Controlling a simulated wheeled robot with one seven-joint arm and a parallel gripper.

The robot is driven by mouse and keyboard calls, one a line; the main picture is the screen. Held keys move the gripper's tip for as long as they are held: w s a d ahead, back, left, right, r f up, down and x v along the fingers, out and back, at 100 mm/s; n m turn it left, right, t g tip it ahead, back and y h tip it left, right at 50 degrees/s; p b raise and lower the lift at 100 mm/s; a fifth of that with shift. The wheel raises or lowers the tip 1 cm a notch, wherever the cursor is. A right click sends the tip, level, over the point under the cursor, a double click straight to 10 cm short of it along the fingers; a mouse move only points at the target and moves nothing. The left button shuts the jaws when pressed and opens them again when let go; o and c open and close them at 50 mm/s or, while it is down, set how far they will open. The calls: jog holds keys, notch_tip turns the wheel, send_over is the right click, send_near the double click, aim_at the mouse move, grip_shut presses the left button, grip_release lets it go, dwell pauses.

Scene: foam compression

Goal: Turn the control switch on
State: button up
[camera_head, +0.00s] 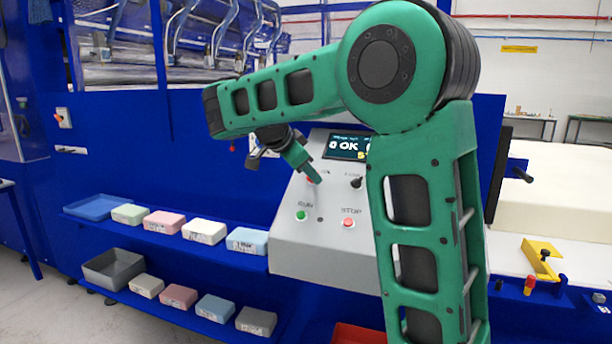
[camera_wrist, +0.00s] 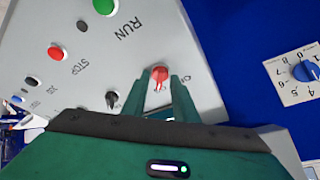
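The control switch is a red rotary knob (camera_wrist: 159,74) on a sloped grey control panel (camera_wrist: 205,88), with a partly hidden label beside it. In the wrist view the two green fingers of my gripper (camera_wrist: 161,84) stand apart, one on each side of the knob. Space shows between them, and I see no clear contact. In the head view my gripper (camera_head: 305,166) points down at the upper left of the panel, with a bit of the red knob (camera_head: 312,181) just below its tips. The gripper hides part of the label.
The panel also carries a green RUN button (camera_head: 301,215), a red STOP button (camera_head: 348,222), a black selector knob (camera_head: 356,183) and a display (camera_head: 346,146) reading OK. A blue numbered dial (camera_wrist: 305,70) sits to the right in the wrist view. Foam blocks (camera_head: 204,231) line shelves at left.

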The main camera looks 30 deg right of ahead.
jog(key=v, duration=1)
jog(key=shift+a+r, duration=0.15)
jog(key=shift+a, duration=0.1)
jog(key=shift+s, duration=0.1)
dwell(0.4)
